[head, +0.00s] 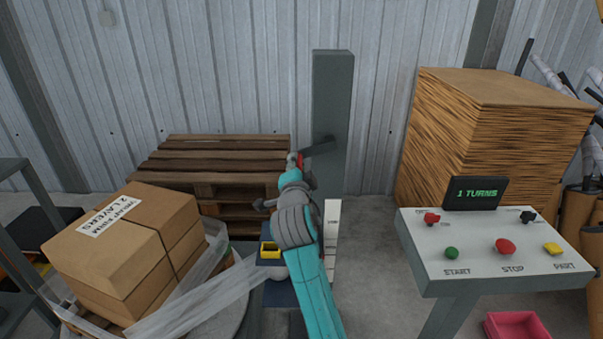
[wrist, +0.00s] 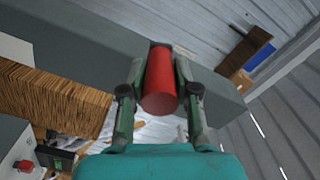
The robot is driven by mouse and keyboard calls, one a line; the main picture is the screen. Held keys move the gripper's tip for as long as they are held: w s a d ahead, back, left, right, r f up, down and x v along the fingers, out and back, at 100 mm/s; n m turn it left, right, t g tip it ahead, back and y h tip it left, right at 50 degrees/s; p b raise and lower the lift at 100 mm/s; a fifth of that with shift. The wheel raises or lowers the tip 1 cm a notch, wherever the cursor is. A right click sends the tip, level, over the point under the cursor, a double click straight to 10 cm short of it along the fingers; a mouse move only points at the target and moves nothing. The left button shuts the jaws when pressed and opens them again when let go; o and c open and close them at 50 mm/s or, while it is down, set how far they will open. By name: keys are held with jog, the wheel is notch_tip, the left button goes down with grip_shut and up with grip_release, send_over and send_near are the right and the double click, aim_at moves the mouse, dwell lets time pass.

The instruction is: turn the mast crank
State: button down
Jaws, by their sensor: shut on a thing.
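The mast (head: 333,95) is a tall grey post in the middle of the head view. Its crank has a dark arm (head: 320,148) reaching left and slightly down from the post to a red handle (head: 300,160). My gripper (head: 296,162) is at that handle, which it mostly hides in the head view. In the wrist view the red handle (wrist: 160,85) sits between the two fingers of my gripper (wrist: 160,95), which are shut on it. The grey mast (wrist: 80,40) runs behind it there. The display (head: 476,193) reads "1 TURNS".
A control table (head: 440,270) with start and stop buttons stands at the right. A brown sheet stack (head: 500,140) is behind it. Strapped cartons (head: 125,250) with loose film stand at the left, with wooden pallets (head: 215,150) behind. A pink bin (head: 517,326) is at lower right.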

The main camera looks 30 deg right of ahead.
jog(key=shift+w+a+r+m, duration=0.1)
jog(key=shift+a+r+m, duration=0.1)
jog(key=shift+r+m, duration=0.85)
jog(key=shift+r, duration=0.55)
jog(key=c, duration=0.8)
grip_release()
jog(key=shift+c, duration=0.2)
jog(key=v, duration=1.2)
jog(key=shift+f, duration=0.1)
